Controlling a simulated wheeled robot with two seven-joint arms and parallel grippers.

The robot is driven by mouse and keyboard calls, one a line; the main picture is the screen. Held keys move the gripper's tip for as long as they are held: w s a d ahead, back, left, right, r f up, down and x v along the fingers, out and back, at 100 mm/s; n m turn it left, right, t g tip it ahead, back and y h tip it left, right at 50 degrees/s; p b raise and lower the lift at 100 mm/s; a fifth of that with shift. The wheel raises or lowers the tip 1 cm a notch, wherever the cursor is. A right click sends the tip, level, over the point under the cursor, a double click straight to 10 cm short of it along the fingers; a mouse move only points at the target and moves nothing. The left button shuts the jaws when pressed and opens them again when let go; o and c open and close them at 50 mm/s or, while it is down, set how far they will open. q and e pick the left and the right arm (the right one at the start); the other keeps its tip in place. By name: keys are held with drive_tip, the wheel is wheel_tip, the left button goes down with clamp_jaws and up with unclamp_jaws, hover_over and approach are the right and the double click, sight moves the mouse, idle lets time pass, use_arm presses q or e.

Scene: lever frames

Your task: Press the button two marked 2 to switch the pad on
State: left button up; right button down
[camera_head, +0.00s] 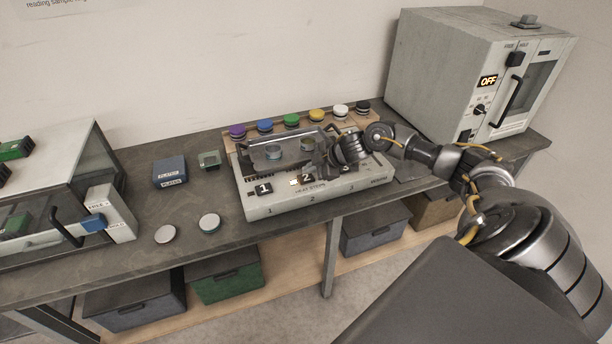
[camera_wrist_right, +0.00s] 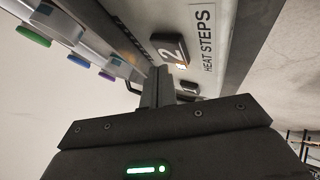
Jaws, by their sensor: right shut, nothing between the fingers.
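The button marked 2 (camera_head: 307,178) is a dark block with a white numeral on the pale heat steps unit (camera_head: 262,208). It also shows in the right wrist view (camera_wrist_right: 171,47). A small warm-lit spot (camera_head: 294,181) shows beside it. The button marked 1 (camera_head: 264,188) is to its left. The button marked 3 is mostly hidden behind my gripper in the head view. My right gripper (camera_head: 317,170) is shut and empty, its tips right by button 2; its fingers (camera_wrist_right: 158,84) end at that button's edge. I cannot tell whether they touch. My left gripper is out of view.
Several coloured-capped jars (camera_head: 291,120) stand in a row behind the unit. A grey oven (camera_head: 440,75) reading OFF stands at the right. A plates box (camera_head: 170,171) and two round dishes lie left. A glass-fronted cabinet (camera_head: 60,180) stands at far left.

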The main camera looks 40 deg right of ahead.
sight(310, 178)
wheel_tip(310, 178, up, 6)
drive_tip(key=p, duration=0.5)
drive_tip(key=shift+p, duration=0.35)
